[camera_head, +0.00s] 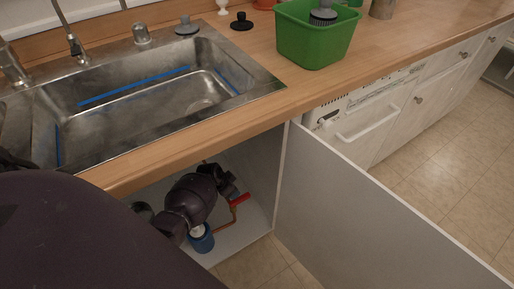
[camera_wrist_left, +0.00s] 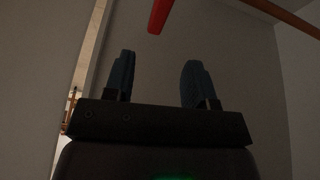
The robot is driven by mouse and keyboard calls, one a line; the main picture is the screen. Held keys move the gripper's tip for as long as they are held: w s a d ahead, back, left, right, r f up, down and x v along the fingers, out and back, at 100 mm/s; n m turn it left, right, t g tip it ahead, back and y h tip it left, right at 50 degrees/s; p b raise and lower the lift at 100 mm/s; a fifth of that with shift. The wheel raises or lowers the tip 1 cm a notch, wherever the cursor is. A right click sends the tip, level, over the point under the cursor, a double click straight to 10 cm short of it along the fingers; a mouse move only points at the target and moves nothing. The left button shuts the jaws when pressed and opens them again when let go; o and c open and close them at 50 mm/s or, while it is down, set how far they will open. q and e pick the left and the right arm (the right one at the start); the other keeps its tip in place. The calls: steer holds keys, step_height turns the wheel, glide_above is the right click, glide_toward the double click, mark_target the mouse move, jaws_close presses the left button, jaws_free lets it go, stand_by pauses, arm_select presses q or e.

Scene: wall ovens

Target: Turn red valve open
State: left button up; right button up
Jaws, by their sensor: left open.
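The red valve handle (camera_head: 239,198) is inside the open cabinet under the sink, beside a thin copper pipe (camera_head: 229,218). In the left wrist view the red handle (camera_wrist_left: 159,15) shows at the top edge, ahead of the gap between my fingers and apart from them. My left arm reaches down into the cabinet. My left gripper (camera_wrist_left: 156,62) is open and empty, with two dark blue fingers spread. In the head view its fingertips are hard to make out near the handle. My right gripper is not in view.
The open white cabinet door (camera_head: 360,215) stands to the right of the opening. The wooden counter edge (camera_head: 190,155) and steel sink (camera_head: 140,95) lie above it. A blue cylinder (camera_head: 201,241) shows low in the cabinet. A green tub (camera_head: 312,38) sits on the counter.

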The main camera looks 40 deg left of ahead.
mark_target(241, 198)
arm_select(q)
steer(key=shift+s+f+m, duration=0.2)
steer(key=shift+f+m, duration=0.05)
steer(key=shift+m, duration=0.35)
steer(key=x, duration=0.1)
steer(key=b+x, duration=0.2)
steer(key=x, duration=0.1)
steer(key=shift+s+f, duration=0.1)
steer(key=shift+s, duration=0.25)
steer(key=b+x, duration=0.3)
steer(key=x, duration=0.2)
steer(key=shift+w+d+f, duration=0.1)
steer(key=shift+w+f, duration=0.3)
steer(key=shift+f, duration=0.05)
steer(key=shift+w+b, duration=0.2)
steer(key=shift+b, duration=0.1)
jaws_close()
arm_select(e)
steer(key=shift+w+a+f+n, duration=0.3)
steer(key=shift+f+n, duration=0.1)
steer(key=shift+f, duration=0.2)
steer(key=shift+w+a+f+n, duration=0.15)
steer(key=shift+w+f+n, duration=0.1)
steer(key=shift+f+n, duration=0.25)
